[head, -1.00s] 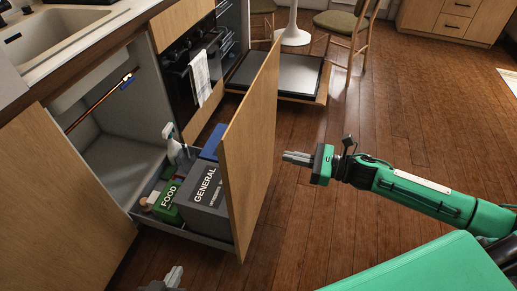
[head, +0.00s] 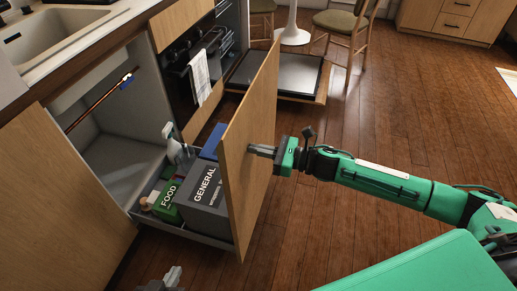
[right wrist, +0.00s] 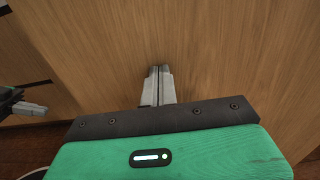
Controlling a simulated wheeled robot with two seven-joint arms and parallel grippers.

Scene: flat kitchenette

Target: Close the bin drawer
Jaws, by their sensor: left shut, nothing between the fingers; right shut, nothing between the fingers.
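The bin drawer's wooden front (head: 249,140) stands pulled out from the cabinet under the sink. Behind it the drawer holds a grey bin marked GENERAL (head: 207,190) and a green bin marked FOOD (head: 167,199). My right gripper (head: 252,149) is shut and empty, its fingertips at the outer face of the drawer front. In the right wrist view the shut fingers (right wrist: 158,72) point at the wood (right wrist: 220,50) and appear to touch it or nearly so. My left gripper (head: 172,277) shows only in part at the bottom edge, low in front of the drawer.
A spray bottle (head: 174,145) stands in the drawer beside the bins. An oven with a towel (head: 200,77) and an open, low dishwasher door (head: 276,76) lie beyond. Chairs (head: 348,25) stand at the back. The wooden floor on the right is clear.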

